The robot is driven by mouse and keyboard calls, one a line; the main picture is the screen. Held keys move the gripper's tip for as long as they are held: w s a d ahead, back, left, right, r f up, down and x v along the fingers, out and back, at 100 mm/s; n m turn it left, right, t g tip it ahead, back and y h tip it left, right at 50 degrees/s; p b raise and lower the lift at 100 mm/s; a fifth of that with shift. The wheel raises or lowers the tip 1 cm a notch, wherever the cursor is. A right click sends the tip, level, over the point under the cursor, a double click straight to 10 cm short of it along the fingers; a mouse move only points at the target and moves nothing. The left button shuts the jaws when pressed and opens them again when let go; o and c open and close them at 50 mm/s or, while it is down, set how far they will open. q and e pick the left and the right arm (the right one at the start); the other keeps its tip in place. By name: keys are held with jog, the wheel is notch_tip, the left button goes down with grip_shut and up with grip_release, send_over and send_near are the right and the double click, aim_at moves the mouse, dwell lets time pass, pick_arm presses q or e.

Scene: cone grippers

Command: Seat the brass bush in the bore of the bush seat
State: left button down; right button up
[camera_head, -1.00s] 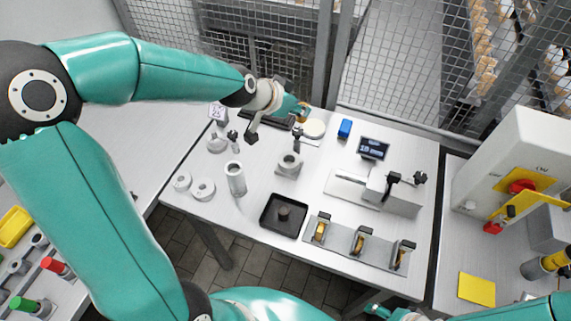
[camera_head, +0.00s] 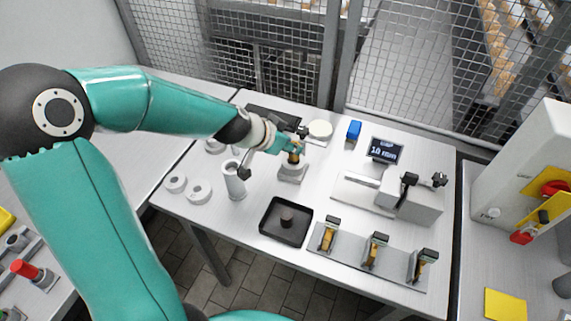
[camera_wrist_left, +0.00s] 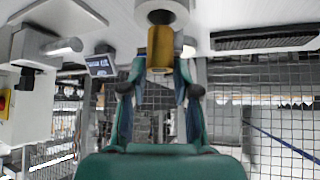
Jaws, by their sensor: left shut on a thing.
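The brass bush (camera_head: 295,157) is a small gold cylinder, upright between the fingers of my left gripper (camera_head: 297,146). The grey bush seat (camera_head: 291,174) is a block with a round top on the table, directly below the bush. In the left wrist view the bush (camera_wrist_left: 160,46) is held at the fingertips of my left gripper (camera_wrist_left: 160,72), and its far end meets or overlaps the round seat (camera_wrist_left: 163,9). My right gripper is not in view.
A pale upright cylinder (camera_head: 234,182) and loose grey rings (camera_head: 199,191) stand left of the seat. A black tray (camera_head: 266,231) and a rack of brass pieces (camera_head: 345,262) are in front. A measuring device (camera_head: 405,197) and display (camera_head: 385,150) are right.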

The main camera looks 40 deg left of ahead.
aim_at(290, 157)
pick_arm(q)
jog(key=shift+f+b, duration=1.95)
jog(key=shift+f, duration=0.45)
jog(key=shift+s+r, duration=0.1)
jog(key=c, duration=0.9)
grip_release()
jog(key=shift+o, duration=0.2)
jog(key=shift+s+r+p, duration=0.2)
jog(key=shift+r+p, duration=0.15)
jog(key=shift+r, duration=0.05)
jog(key=p+v, duration=0.3)
jog(key=v, duration=0.8)
